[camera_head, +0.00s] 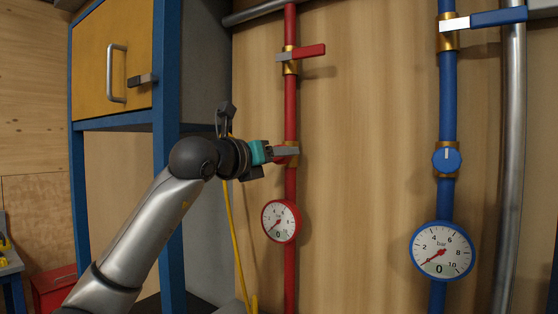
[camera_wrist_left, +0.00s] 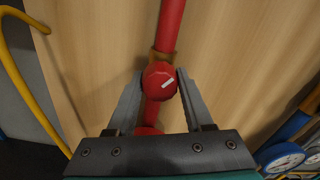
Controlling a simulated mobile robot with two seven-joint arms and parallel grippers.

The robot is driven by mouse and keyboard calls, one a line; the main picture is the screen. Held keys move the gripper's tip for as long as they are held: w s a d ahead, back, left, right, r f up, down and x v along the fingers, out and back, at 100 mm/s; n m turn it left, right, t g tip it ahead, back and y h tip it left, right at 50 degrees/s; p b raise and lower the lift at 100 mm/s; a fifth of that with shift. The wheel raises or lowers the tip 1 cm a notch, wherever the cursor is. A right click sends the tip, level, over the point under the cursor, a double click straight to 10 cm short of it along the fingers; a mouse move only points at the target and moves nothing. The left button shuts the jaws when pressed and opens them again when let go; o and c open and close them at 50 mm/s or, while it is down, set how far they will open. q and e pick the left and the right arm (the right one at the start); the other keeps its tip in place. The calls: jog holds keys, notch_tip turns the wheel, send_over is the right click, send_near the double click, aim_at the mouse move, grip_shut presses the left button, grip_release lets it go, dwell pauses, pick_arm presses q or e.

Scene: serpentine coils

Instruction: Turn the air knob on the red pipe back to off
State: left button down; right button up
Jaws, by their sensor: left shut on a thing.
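The red pipe (camera_head: 290,110) runs upright on the wooden wall. In the head view the left gripper (camera_head: 290,152) reaches the pipe from the left and mostly hides the knob. A red gauge (camera_head: 281,221) sits below on the same pipe, with its needle toward the low end. My right gripper is not in view.
A red lever valve (camera_head: 305,52) is above the gripper on the red pipe. A blue pipe (camera_head: 447,100) with a blue knob (camera_head: 446,159) and a gauge (camera_head: 441,251) stands to the right. A yellow cabinet (camera_head: 112,60) on a blue frame is at left. A yellow hose (camera_head: 236,245) hangs beneath.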

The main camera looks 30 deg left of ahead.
pick_arm(q)
jog(key=shift+n+b, duration=0.55)
jog(key=shift+n, duration=1.05)
jog(key=shift+d+n+b, duration=0.1)
jog(key=shift+n+b, duration=0.45)
jog(key=shift+n, duration=1.05)
jog(key=shift+n+b, duration=0.3)
jog(key=shift+n, duration=1.3)
